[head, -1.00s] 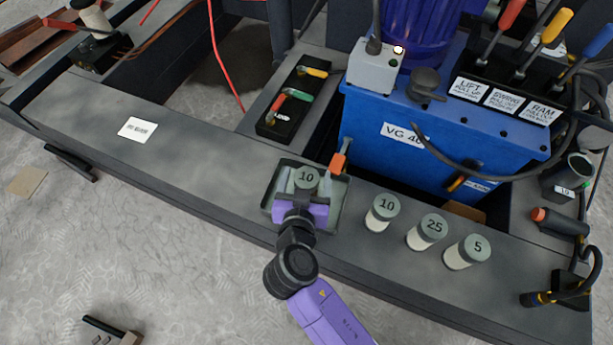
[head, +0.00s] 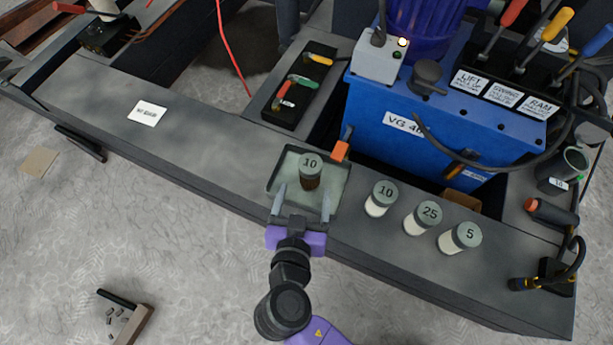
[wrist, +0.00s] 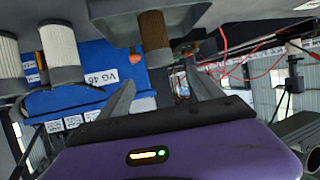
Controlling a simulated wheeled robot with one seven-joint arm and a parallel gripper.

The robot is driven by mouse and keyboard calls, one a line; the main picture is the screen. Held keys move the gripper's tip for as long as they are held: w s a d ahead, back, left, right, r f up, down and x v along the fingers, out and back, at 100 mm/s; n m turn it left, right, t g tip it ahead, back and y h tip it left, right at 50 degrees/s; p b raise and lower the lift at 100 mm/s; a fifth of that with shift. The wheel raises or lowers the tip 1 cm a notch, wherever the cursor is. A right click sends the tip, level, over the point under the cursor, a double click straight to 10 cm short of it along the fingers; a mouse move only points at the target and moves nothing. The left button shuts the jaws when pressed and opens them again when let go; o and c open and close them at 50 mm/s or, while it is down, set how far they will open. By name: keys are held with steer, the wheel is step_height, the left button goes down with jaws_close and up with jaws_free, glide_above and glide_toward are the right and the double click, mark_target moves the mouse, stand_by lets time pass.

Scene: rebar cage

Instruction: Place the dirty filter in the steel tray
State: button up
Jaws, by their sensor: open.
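The dirty filter (head: 310,172), brown with a grey cap marked 10, stands upright in the steel tray (head: 337,195) on the dark beam. In the wrist view the brown filter (wrist: 154,40) appears ahead of my fingers, with the tray (wrist: 118,22) around its far end. My gripper (head: 302,204) is open and empty at the near side of the tray. Its two fingers are spread apart, reaching over the near rim, with a gap to the filter.
Three pale filters marked 10 (head: 381,198), 25 (head: 423,217) and 5 (head: 460,238) stand in a row right of the tray. An orange-tipped thing (head: 341,150) is at the tray's back right corner. The blue VG 46 tank (head: 400,150) stands behind. The beam to the left is mostly clear.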

steer(key=shift+s+r, duration=0.2)
steer(key=shift+s, duration=0.3)
steer(key=shift+d, duration=0.1)
steer(key=s+d+f+n+g+y, duration=0.25)
steer(key=s+d+f, duration=0.25)
steer(key=s+d, duration=0.6)
steer(key=s+d+r+m+t+h, duration=0.1)
steer(key=s+d+r+t, duration=0.1)
steer(key=s+d+r, duration=0.3)
steer(key=s+d+r+m+t, duration=0.1)
steer(key=s+d+r, duration=0.4)
steer(key=r, duration=0.7)
steer(key=shift+s+d+r+t+h, duration=0.3)
steer(key=shift+d+t, duration=0.25)
steer(key=shift+d, duration=0.3)
